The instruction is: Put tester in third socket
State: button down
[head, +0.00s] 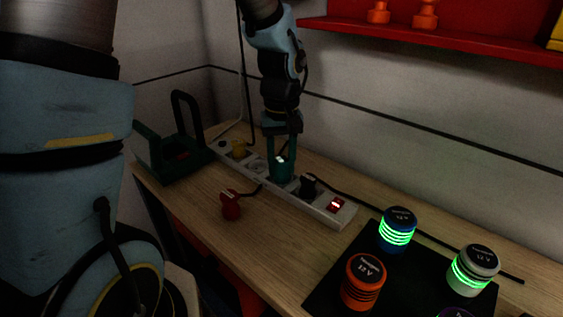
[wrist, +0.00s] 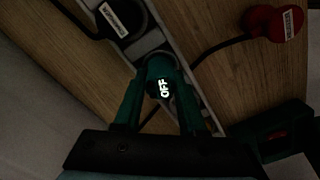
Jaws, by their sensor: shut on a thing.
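The tester (head: 281,169) is a small teal block with a lit display. In the wrist view its display (wrist: 164,88) reads OFF. My gripper (head: 282,152) is shut on it from above, with the two teal fingers on either side. The tester is over the white power strip (head: 322,211), between an open round socket (head: 257,162) and a black plug (head: 307,187). It looks down at the strip's face, but its underside is hidden and I cannot tell how deep it sits. The strip also shows in the wrist view (wrist: 146,44).
A red plug (head: 231,206) lies on the wooden bench. A green holder (head: 165,165) stands left; several cylinders, including an orange one (head: 363,283), stand front right.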

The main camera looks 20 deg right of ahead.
aim_at(281, 159)
jog(key=shift+f+b, duration=0.3)
jog(key=shift+f, duration=0.15)
jog(key=c, duration=0.8)
grip_release()
jog(key=shift+o, duration=0.2)
jog(key=shift+r+p, duration=4.6)
jog(key=shift+r, duration=1)
jog(key=shift+f, duration=0.1)
